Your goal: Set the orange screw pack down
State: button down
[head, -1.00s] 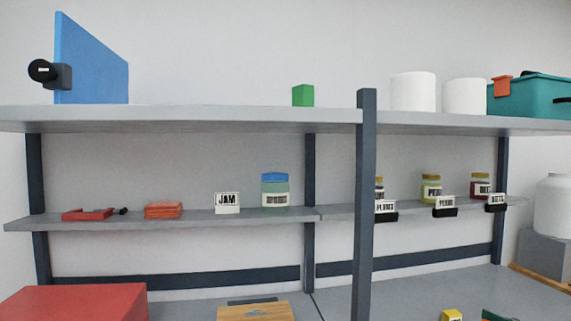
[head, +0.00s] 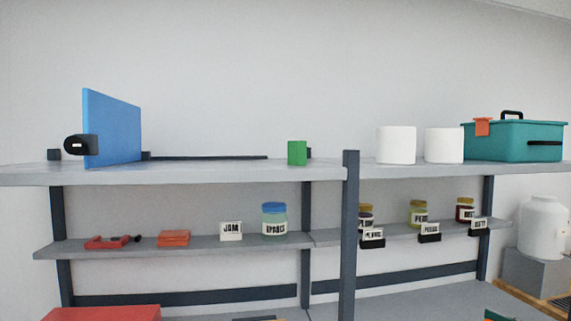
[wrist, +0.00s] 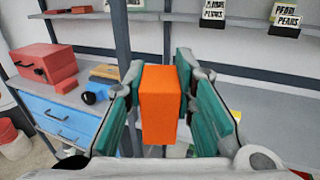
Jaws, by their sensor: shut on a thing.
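The orange screw pack (wrist: 160,104) is a plain upright orange block in the wrist view. My gripper (wrist: 158,112) has its two teal-padded fingers on either side of the pack and is shut on it. The pack is held in front of grey shelving, and its underside and what lies directly below it cannot be made out. The head view does not clearly show the gripper or the held pack.
A grey middle shelf (head: 190,245) carries flat orange-red packs (head: 174,238), a JAM label (head: 231,231) and a blue-lidded jar (head: 274,219). A dark upright post (head: 349,235) stands in front. A blue drawer unit (wrist: 62,108) with a red box (wrist: 42,64) stands left.

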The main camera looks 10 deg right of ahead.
jog(key=w+a+r, duration=0.7)
jog(key=a+r, duration=0.2)
jog(key=r, duration=0.5)
jog(key=w+a+r, duration=0.7)
jog(key=a+r, duration=0.2)
jog(key=r, duration=0.6)
jog(key=w+a+r, duration=0.7)
jog(key=a+r, duration=0.1)
jog(key=r, duration=0.6)
jog(key=shift+w+a+r+n+y, duration=0.2)
jog(key=shift+a+n+y, duration=0.1)
jog(key=shift+a+y, duration=0.1)
